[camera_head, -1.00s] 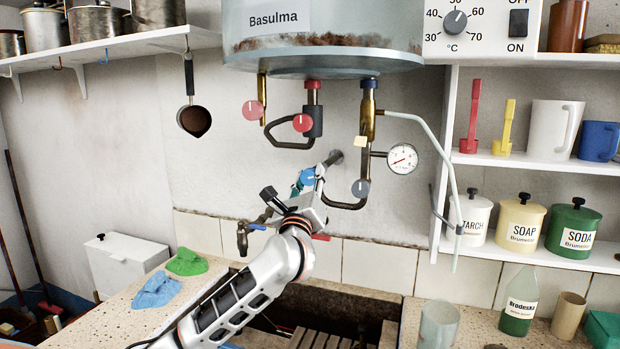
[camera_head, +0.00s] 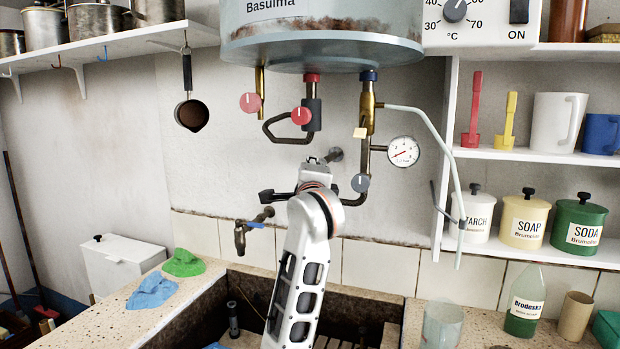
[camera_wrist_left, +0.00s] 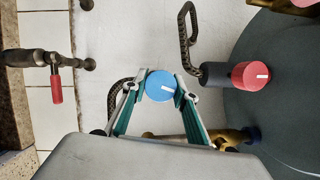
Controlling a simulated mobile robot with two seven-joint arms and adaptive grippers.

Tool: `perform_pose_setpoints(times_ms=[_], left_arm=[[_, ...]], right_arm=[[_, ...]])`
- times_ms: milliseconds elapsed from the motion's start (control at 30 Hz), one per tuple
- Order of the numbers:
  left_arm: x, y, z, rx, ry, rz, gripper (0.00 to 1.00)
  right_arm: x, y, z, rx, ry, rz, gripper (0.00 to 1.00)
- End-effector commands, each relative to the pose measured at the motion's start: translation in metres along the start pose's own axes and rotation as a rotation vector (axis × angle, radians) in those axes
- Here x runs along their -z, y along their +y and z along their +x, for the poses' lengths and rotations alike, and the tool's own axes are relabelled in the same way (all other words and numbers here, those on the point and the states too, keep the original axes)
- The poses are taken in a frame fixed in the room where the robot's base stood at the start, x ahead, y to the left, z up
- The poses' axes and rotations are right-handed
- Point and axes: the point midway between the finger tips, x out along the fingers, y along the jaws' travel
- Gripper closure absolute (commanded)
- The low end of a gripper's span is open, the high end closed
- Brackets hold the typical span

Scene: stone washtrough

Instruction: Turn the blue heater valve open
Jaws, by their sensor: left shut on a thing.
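The blue valve knob (camera_wrist_left: 160,85) shows in the left wrist view, round with a white line that points to the right and slightly down. My left gripper (camera_wrist_left: 161,79) has its two green-sided fingers on either side of the knob, shut on it. In the head view my left gripper (camera_head: 316,172) is below the heater (camera_head: 320,50) at the pipes and hides the blue knob. My right gripper is in neither view.
Red knobs (camera_head: 301,116) and a grey knob (camera_head: 360,183) sit on pipes close by. A pressure gauge (camera_head: 403,151) is to the right. A brass tap (camera_head: 242,238) is at the lower left, above the stone trough (camera_head: 223,297). Shelves with jars stand at the right.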

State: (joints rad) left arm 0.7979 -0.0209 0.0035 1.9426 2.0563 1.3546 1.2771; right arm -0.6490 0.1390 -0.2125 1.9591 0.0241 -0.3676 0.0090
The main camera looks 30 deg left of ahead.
Motion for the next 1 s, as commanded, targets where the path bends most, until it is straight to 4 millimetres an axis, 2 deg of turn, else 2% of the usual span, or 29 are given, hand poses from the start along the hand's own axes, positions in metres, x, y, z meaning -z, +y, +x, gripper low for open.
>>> perform_pose_setpoints(times_ms=[133,400,1000], left_arm=[[0.0018,0.0029,0.0001,-0.050,0.002,-0.115,0.94],[0.0010,0.0019,0.0004,-0.109,0.001,-0.257,0.94],[-0.0003,0.0016,0.0005,-0.141,-0.002,-0.334,0.94]], right_arm=[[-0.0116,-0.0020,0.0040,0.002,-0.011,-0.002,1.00],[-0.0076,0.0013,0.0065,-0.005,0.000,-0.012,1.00],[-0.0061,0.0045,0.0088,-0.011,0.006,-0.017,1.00]])
